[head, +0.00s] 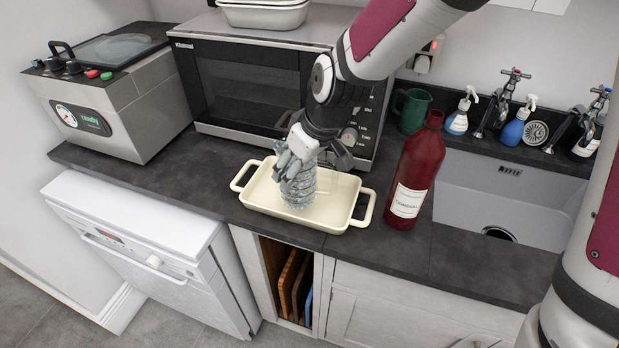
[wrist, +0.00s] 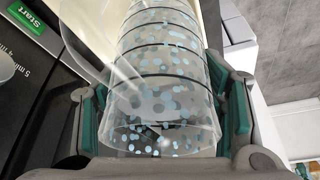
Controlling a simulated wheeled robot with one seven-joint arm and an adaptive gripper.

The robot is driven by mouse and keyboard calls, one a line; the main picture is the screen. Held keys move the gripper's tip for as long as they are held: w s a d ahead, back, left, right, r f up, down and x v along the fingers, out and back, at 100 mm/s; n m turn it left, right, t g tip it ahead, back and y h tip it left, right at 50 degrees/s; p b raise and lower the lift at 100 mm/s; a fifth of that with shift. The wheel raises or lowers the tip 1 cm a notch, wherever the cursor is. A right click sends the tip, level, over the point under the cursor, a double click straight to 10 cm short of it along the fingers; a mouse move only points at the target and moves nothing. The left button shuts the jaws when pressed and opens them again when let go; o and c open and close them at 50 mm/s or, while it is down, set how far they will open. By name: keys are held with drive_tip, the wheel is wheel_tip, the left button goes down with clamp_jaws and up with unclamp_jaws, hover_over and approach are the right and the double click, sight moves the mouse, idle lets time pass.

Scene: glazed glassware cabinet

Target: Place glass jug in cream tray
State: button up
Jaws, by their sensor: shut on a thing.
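The glass jug (head: 298,188) is clear, with dark bands and pale blue dots that show in the wrist view (wrist: 160,70). My gripper (head: 305,158) is shut on it from above, with a finger on each side in the wrist view (wrist: 160,115). The jug is upright over the middle of the cream tray (head: 258,203), within its rim. I cannot tell whether its base touches the tray floor. The tray has two loop handles and sits on the dark worktop in front of the microwave.
A dark red bottle (head: 414,175) stands close to the tray's right handle. The microwave (head: 245,85) is behind, with a green jug (head: 411,108) to its right. A sink (head: 500,195) lies at the right. The worktop (head: 190,165) left of the tray is clear.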

drive_tip(key=shift+w+a, duration=0.25)
drive_tip(key=shift+w, duration=0.15)
drive_tip(key=shift+f, duration=1.75)
drive_tip(key=shift+f, duration=0.1)
drive_tip(key=o, duration=1.6)
drive_tip(key=p+v, duration=0.1)
drive_tip(key=v, duration=1.1)
drive_tip(key=s+d+r+m+h, duration=0.1)
drive_tip(key=s+d+r+m, duration=0.2)
drive_tip(key=s+d, duration=0.3)
drive_tip(key=s+d+r+m+t+h, duration=0.1)
drive_tip(key=s+d+r+m, duration=0.2)
drive_tip(key=s+d, duration=0.3)
drive_tip(key=s+d+r+m+t+h, duration=0.1)
drive_tip(key=s+d+r+m, duration=0.2)
drive_tip(key=s+d, duration=0.3)
drive_tip(key=shift+s+d+r+m, duration=0.2)
drive_tip(key=shift+s+r+m, duration=0.1)
drive_tip(key=shift+s+r, duration=0.7)
